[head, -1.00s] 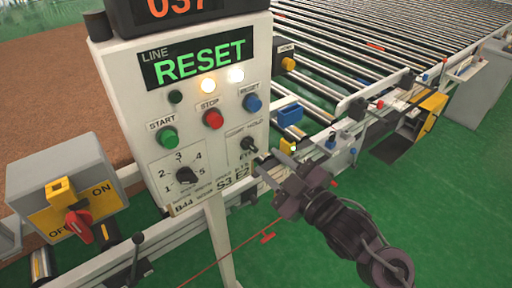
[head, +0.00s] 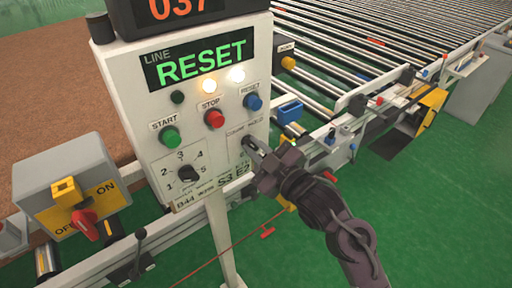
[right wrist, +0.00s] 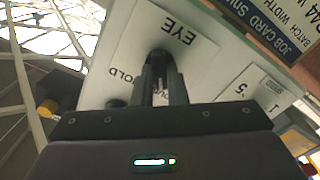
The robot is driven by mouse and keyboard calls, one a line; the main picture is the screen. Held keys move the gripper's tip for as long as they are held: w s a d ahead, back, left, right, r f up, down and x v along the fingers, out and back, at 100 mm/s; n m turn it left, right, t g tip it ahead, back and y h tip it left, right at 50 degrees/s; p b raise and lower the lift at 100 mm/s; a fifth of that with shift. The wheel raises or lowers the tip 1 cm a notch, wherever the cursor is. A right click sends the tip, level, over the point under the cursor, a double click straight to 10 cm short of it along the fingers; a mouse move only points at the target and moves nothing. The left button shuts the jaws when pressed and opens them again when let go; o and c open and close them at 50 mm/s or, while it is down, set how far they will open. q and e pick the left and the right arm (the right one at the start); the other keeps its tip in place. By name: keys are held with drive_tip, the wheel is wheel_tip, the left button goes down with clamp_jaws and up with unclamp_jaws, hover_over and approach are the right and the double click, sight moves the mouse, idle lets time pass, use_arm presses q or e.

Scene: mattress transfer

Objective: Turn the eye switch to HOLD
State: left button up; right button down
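The eye switch (right wrist: 160,58) is a dark knob on the pale panel of the control box (head: 140,120), on its lower right. The EYE label (right wrist: 182,32) and part of the HOLD label show around it in the right wrist view. My right gripper (head: 252,148) is at the switch, coming from the lower right. In the right wrist view its two fingers (right wrist: 161,82) are close together, one on each side of the switch's lever. They look shut on it. The gripper hides most of the switch in the head view, so its setting is unclear. My left gripper is out of view.
Just above are the blue RESET button (head: 252,102) and red STOP button (head: 215,118). The green START button (head: 169,136) and numbered dial (head: 188,174) are left. A grey box with a red ON/OFF handle (head: 84,219) stands lower left. Conveyor rollers (head: 380,50) lie behind.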

drive_tip(key=m+p, duration=0.2)
drive_tip(key=p, duration=0.1)
drive_tip(key=shift+r+m, duration=0.2)
drive_tip(key=shift+m, duration=0.1)
drive_tip(key=m+p, duration=0.4)
drive_tip(key=shift+d, duration=0.1)
drive_tip(key=m+p, duration=0.3)
drive_tip(key=m, duration=0.1)
drive_tip(key=shift+w, duration=0.1)
drive_tip(key=shift+d+f+m+p, duration=0.1)
drive_tip(key=shift+m+p, duration=0.95)
drive_tip(key=shift+m, duration=0.55)
drive_tip(key=shift+f, duration=0.1)
drive_tip(key=c, duration=1.4)
unclamp_jaws()
drive_tip(key=shift+c, duration=0.2)
